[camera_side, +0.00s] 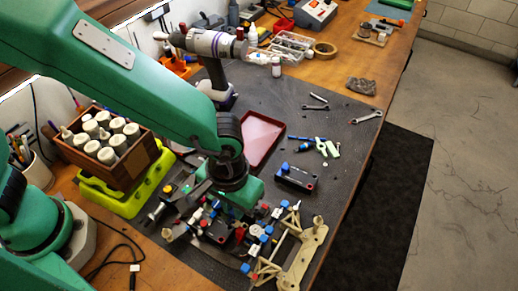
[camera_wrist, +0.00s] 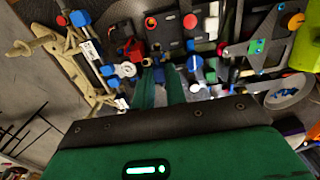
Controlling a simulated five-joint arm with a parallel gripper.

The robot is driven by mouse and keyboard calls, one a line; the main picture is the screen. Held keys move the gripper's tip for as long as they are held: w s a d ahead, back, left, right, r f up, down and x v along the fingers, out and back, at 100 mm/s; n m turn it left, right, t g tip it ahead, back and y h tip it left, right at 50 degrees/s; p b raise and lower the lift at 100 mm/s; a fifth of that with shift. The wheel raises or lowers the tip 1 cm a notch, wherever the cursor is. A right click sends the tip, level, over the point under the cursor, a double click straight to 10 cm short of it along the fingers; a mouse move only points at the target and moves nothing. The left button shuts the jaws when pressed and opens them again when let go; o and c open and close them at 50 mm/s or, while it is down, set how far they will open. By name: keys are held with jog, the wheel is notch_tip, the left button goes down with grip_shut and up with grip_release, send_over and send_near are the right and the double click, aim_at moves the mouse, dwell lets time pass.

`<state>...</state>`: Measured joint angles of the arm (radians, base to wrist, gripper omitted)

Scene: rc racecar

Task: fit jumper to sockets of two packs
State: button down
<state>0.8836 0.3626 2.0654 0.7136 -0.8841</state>
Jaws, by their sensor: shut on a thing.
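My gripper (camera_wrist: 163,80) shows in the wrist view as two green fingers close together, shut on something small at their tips. I take this to be the jumper; its shape is mostly hidden by the fingers. In the side view my gripper (camera_side: 236,196) points down over the racecar's cluttered chassis, and its tips are hidden among the parts.
A tan suspension frame (camera_side: 305,252) sits at the chassis's right end. A wooden crate of white bottles (camera_side: 103,145) stands left.

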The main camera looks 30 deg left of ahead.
jog(key=shift+f, duration=1.2)
jog(key=c, duration=1.3)
grip_release()
jog(key=shift+c, duration=0.2)
jog(key=shift+r, duration=0.15)
jog(key=shift+r, duration=3.8)
